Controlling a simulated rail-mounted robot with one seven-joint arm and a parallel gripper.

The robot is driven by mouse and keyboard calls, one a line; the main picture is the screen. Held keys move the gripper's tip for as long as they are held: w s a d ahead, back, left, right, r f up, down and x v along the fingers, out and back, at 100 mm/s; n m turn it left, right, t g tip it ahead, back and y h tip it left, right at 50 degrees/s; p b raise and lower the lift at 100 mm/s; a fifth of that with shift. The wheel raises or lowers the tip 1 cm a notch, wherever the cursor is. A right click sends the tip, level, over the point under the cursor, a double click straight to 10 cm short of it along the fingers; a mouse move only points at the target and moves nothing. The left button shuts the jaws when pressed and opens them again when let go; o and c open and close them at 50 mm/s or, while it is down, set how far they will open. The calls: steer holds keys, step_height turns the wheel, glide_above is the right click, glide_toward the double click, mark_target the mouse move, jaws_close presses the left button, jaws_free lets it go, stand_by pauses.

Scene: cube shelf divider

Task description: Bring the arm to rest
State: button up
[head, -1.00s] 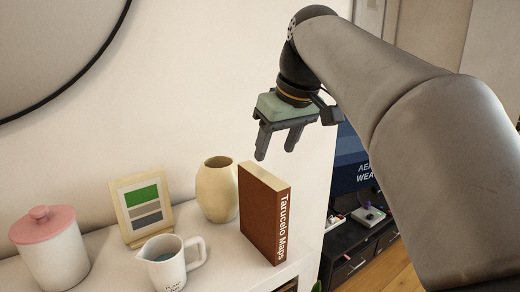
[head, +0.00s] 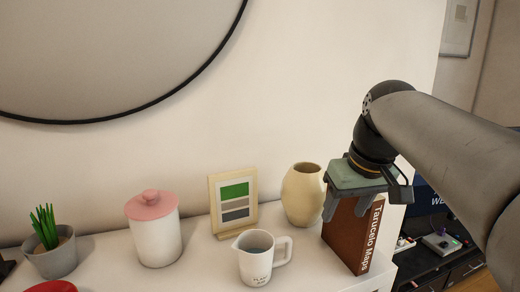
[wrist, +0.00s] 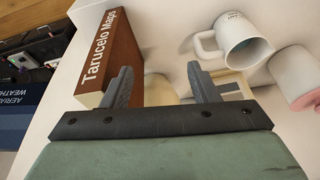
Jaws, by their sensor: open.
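My gripper (head: 361,208) is open, with nothing between its fingers. In the head view it hangs above and in front of the brown book at the right end of the white shelf top and partly hides the book's upper part. In the wrist view my gripper (wrist: 163,88) shows both dark fingers spread apart. The brown book (head: 345,240), titled "Tarucelo Maps", stands upright; it also shows in the wrist view (wrist: 108,60). I cannot tell how far the fingers are from it.
On the shelf top (head: 205,268) stand a cream vase (head: 302,195), a framed card (head: 233,205), a white jug (head: 255,258), a pink-lidded jar (head: 155,235) and a potted plant (head: 50,252). A round mirror (head: 110,50) hangs behind. A dark cabinet (head: 440,262) stands at right.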

steer(key=s+f+m+g, duration=0.1)
steer(key=s+f, duration=0.7)
steer(key=f, duration=0.4)
steer(key=s+f+m+g+h, duration=0.1)
steer(key=s+f, duration=0.7)
steer(key=f, duration=0.4)
steer(key=shift+a+f+m, duration=0.15)
steer(key=shift+a+m, duration=0.15)
steer(key=shift+a, duration=0.15)
steer(key=shift+o, duration=0.5)
